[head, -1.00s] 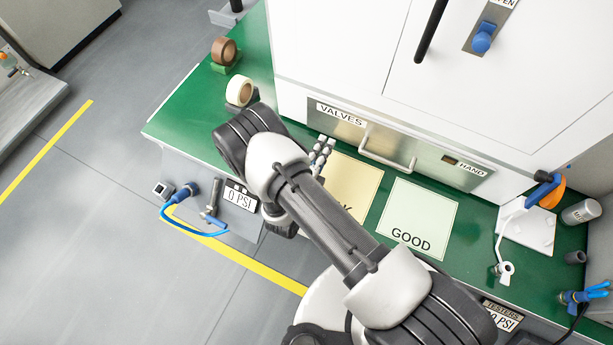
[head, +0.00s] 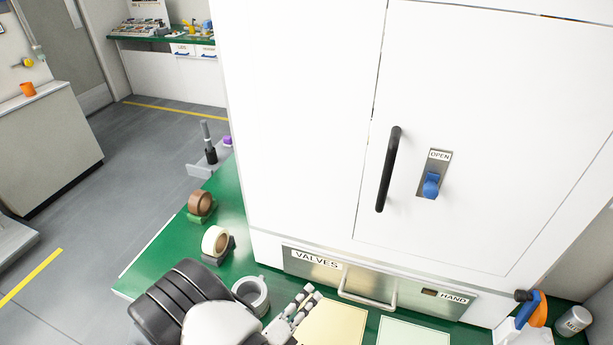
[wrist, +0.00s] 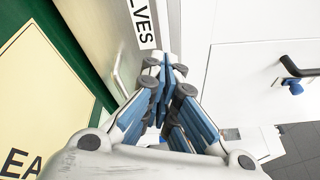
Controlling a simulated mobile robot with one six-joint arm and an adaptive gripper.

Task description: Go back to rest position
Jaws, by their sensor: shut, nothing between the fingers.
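My gripper (head: 305,297) is at the bottom of the head view, beside the upper left of a pale yellow sheet (head: 332,325). Its blue-padded fingers (wrist: 165,75) fill the middle of the wrist view. They are shut, with nothing held between them. The VALVES drawer front (wrist: 143,20) shows just past the fingertips in the wrist view, with its handle (wrist: 124,78) to their left. Most of my arm is cut off below the head view.
A white cabinet (head: 300,130) with a black door handle (head: 388,170) and blue OPEN knob (head: 431,185) stands behind the gripper. Tape rolls (head: 215,241) sit on the green bench (head: 160,258). A pale green sheet (head: 410,333) lies right. Open floor (head: 110,215) is left.

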